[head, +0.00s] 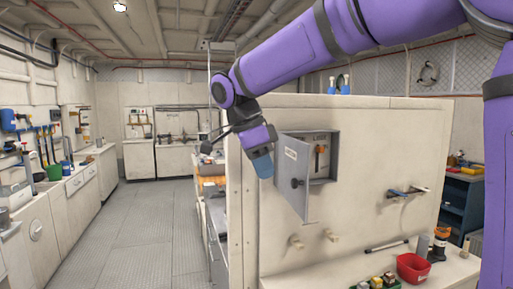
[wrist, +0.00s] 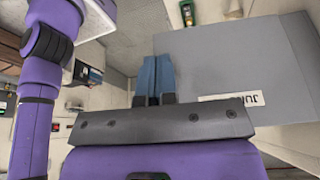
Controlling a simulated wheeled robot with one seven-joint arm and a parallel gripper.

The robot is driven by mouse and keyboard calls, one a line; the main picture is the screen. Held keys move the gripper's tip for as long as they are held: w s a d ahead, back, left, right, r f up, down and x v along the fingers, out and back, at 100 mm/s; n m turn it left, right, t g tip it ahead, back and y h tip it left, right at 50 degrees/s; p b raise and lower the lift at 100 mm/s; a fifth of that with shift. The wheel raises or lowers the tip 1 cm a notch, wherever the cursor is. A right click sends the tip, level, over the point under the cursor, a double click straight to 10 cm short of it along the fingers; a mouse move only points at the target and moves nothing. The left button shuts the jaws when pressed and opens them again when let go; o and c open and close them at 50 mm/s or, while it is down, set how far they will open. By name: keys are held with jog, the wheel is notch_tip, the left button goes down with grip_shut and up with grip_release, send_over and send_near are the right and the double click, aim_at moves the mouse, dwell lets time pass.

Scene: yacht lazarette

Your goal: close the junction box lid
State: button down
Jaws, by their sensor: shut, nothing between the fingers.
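The grey junction box (head: 322,158) is mounted on the cream partition, and its inside shows a red-orange part. Its lid (head: 291,195) stands open, swung out from the box's left side, with a label and a dark knob on its outer face. The lid (wrist: 235,65) also fills much of the wrist view, with its label partly seen. My gripper (head: 264,174) is shut and empty, just left of the lid on its outer side. Its blue fingertips (wrist: 154,62) are together and overlap the lid's edge in the wrist view; I cannot tell whether they touch.
The cream partition (head: 385,150) carries a valve handle (head: 404,191) to the right and small pegs below the lid. A ledge below holds a red container (head: 413,268) and other small items. The floor aisle (head: 150,225) on the left is clear.

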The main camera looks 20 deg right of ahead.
aim_at(292, 181)
jog(key=shift+s+d+f, duration=0.1)
jog(key=shift+d+f, duration=0.05)
jog(key=shift+d, duration=0.55)
jog(key=shift+s+d+f, duration=0.15)
jog(key=shift+d+f, duration=0.05)
jog(key=shift+d, duration=0.5)
jog(key=shift+s+d+f, duration=0.1)
jog(key=shift+d+f, duration=0.05)
jog(key=shift+d, duration=0.55)
jog(key=shift+d, duration=0.1)
jog(key=shift+s+d+n, duration=0.2)
jog(key=shift+d+n, duration=0.1)
jog(key=shift+d, duration=0.15)
jog(key=w+d+n+t+y, duration=0.1)
jog(key=d+n+t, duration=0.2)
jog(key=d+n, duration=0.95)
jog(key=w+d+n+t+y, duration=0.1)
jog(key=w+d+n, duration=0.4)
jog(key=w+d, duration=0.8)
jog(key=shift+w+d+t+y, duration=0.3)
jog(key=shift+d+y, duration=0.1)
jog(key=shift+y, duration=0.3)
